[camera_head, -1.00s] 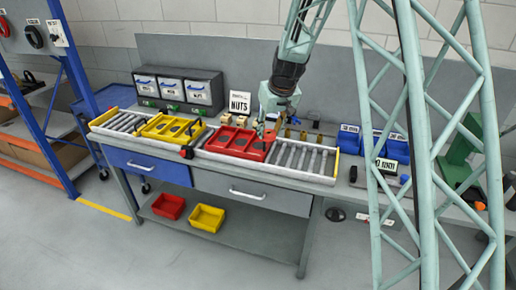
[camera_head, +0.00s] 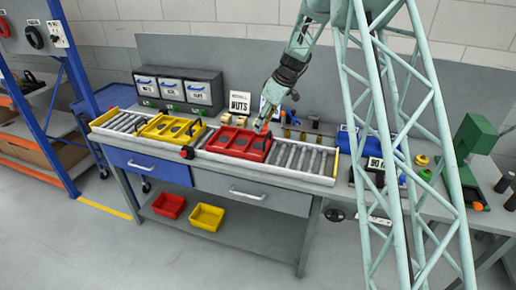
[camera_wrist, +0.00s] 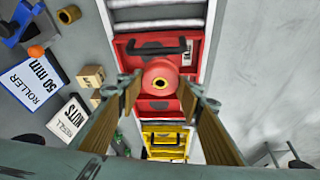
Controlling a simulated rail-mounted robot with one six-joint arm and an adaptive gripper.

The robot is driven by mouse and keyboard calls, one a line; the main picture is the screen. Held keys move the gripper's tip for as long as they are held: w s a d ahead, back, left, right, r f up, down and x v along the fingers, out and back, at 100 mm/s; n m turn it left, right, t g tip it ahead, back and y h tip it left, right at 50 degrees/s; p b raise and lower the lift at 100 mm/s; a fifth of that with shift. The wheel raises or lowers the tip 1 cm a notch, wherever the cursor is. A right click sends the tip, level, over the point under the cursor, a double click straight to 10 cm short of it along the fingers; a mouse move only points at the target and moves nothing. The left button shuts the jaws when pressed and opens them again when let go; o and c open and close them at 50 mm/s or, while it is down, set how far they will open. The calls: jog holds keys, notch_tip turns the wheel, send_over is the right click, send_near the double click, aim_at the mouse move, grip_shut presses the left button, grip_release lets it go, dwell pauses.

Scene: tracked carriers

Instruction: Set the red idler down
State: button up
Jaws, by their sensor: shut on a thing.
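In the head view my gripper (camera_head: 262,124) is over the right part of the red carrier (camera_head: 226,147), which sits on the roller track. The idler is hard to make out there. A yellow carrier (camera_head: 152,130) stands left of the red one.
The roller track (camera_head: 312,163) is bare right of the red carrier. A NUTS sign (camera_head: 240,102) and small tan boxes (camera_head: 226,118) stand behind the track. An orange-and-blue object (camera_wrist: 36,50) and a 50 mm ROLLER sign (camera_wrist: 38,82) show in the wrist view.

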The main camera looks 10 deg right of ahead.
jog(key=shift+w+a+n+g, duration=0.15)
jog(key=shift+w+n+g, duration=0.05)
jog(key=shift+w+n, duration=0.5)
jog(key=shift+w+a+n+g, duration=0.1)
jog(key=shift+w+n+g, duration=0.1)
jog(key=shift+w+n, duration=0.45)
jog(key=shift+w, duration=0.1)
jog(key=shift+f, duration=3.05)
jog(key=shift+f, duration=0.1)
jog(key=shift+f, duration=1.8)
jog(key=shift+f+b, duration=0.15)
jog(key=shift+b, duration=0.2)
jog(key=o, duration=1.1)
jog(key=shift+o, duration=0.2)
